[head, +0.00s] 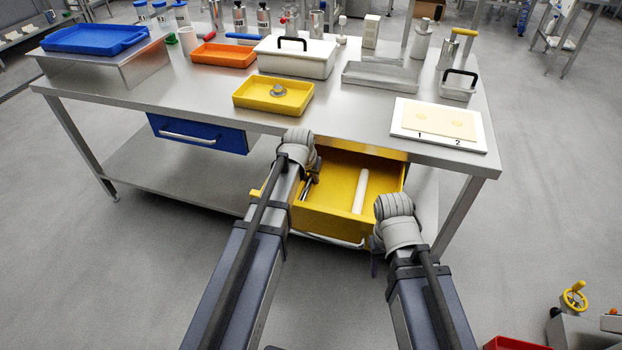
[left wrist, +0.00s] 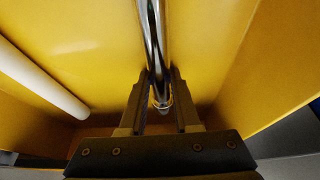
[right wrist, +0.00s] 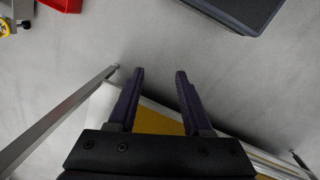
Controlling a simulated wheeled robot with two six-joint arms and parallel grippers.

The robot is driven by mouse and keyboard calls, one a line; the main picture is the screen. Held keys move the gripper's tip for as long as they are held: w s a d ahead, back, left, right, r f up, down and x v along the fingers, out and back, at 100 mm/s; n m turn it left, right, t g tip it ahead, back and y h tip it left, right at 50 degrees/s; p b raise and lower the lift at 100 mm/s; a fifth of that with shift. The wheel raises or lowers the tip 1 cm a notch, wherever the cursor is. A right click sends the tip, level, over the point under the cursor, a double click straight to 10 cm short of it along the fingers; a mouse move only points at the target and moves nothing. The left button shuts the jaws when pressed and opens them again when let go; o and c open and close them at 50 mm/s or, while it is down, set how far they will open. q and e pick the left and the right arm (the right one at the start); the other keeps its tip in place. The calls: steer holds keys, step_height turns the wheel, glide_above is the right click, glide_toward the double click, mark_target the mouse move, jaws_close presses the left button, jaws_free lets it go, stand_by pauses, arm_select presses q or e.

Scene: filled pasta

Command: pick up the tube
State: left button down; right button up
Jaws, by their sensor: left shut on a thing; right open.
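A shiny metal tube (left wrist: 152,45) lies in the open yellow drawer (head: 335,200). My left gripper (left wrist: 160,100) is shut on it near one end, with a finger on each side. In the head view the tube (head: 306,190) is mostly hidden by my left arm, and my left gripper (head: 312,178) reaches into the drawer. A white rod (head: 360,190) lies in the same drawer, apart from the tube; it also shows in the left wrist view (left wrist: 40,80). My right gripper (right wrist: 160,95) is open and empty, near the drawer's front right corner.
The steel table (head: 345,115) stands above the drawer. It bears a yellow tray (head: 285,103), a white lidded box (head: 290,65), an orange tray (head: 222,60) and a white board with dough (head: 405,135). A blue drawer (head: 230,138) is to the left.

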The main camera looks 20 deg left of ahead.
mark_target(307, 186)
arm_select(q)
steer(key=shift+r, duration=0.1)
steer(key=shift+r+p, duration=0.7)
steer(key=shift+p, duration=0.15)
steer(key=s, duration=0.4)
steer(key=shift+a, duration=0.1)
step_height(307, 186, up, 14)
steer(key=p, duration=1.3)
steer(key=shift+p, duration=0.35)
